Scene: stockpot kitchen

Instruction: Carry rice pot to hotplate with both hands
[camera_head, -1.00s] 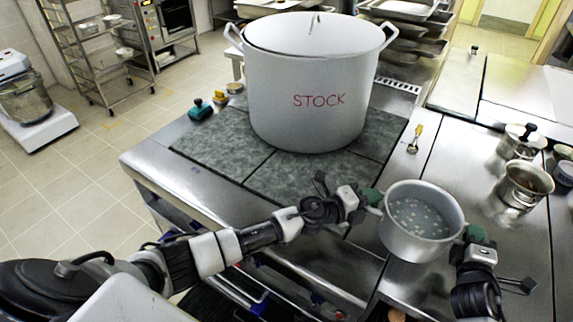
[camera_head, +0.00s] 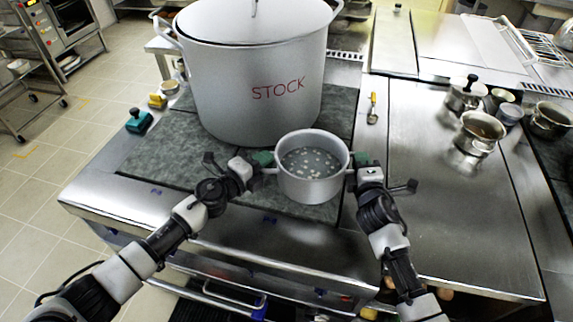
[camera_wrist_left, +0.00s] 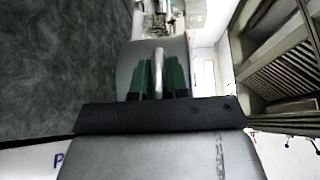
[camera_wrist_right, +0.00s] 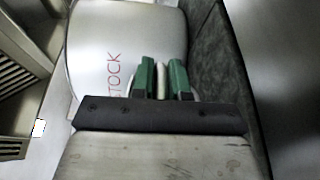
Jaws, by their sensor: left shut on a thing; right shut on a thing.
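The rice pot (camera_head: 312,187) is a small grey metal pot with white grains in liquid. It is over the front right part of the dark stone-like hotplate (camera_head: 165,165), in front of the big pot marked STOCK. My left gripper (camera_head: 266,160) is shut on its left handle; the left wrist view shows the handle between green fingers (camera_wrist_left: 158,78). My right gripper (camera_head: 354,163) is shut on its right handle, between green fingers (camera_wrist_right: 160,80) in the right wrist view. I cannot tell whether the pot's base touches the surface.
The large STOCK pot (camera_head: 250,85) stands on the hotplate just behind. A teal-handled tool (camera_head: 139,121) lies at the left edge, and a yellow-handled utensil (camera_head: 373,108) to the right. Small metal pots (camera_head: 478,132) stand on the right counter. Steel counter (camera_head: 430,190) between is clear.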

